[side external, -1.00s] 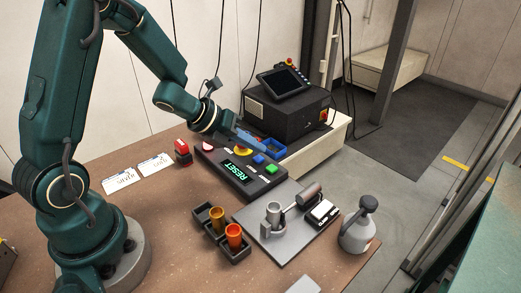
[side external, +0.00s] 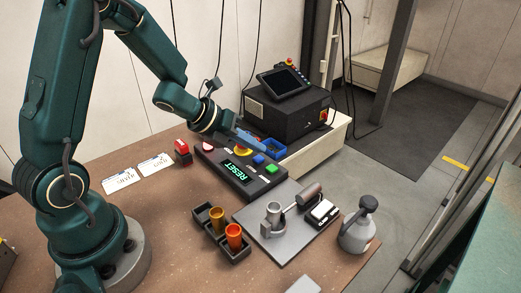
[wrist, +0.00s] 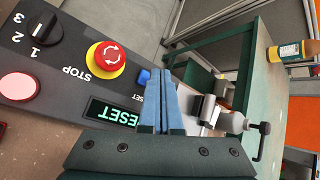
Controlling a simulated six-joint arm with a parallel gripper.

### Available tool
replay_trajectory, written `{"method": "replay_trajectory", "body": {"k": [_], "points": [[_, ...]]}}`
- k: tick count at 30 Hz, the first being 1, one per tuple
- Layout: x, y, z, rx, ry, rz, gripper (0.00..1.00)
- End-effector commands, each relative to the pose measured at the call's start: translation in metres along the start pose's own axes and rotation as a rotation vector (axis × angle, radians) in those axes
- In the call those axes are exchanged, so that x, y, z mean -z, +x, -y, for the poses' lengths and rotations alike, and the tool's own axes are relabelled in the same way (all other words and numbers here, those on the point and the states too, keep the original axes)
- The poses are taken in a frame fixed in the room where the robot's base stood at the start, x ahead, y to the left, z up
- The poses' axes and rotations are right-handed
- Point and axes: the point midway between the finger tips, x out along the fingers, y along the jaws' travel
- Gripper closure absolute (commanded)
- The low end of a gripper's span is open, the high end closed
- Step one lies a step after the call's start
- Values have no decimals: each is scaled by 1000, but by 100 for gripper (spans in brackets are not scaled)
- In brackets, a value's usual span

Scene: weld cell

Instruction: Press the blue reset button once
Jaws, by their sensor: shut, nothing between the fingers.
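The gripper (wrist: 162,75) also shows in the wrist view. The display (side external: 240,172) reads RESET in green.
A red stop button (wrist: 109,59), a pale round button (wrist: 19,85) and a black selector knob (wrist: 38,27) share the box. A fixture plate (side external: 274,244) and cup holder (side external: 236,251) stand in front.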

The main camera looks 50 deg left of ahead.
Motion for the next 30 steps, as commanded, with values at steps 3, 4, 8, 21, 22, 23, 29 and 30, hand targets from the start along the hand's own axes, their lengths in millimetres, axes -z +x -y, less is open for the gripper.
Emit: {"method": "replay_trajectory", "body": {"k": [3, 4, 8, 21, 22, 23, 29, 30], "points": [[0, 0, 0, 0, 0, 0, 100], [0, 0, 0, 0, 0, 0, 100], [0, 0, 0, 0, 0, 0, 100], [1, 1, -1, 0, -1, -1, 100], [1, 1, -1, 0, -2, -1, 100], [2, 2, -2, 0, -3, -1, 100], [5, 6, -5, -1, -1, -1, 100], [5, 6, -5, -1, 0, -1, 100]]}}
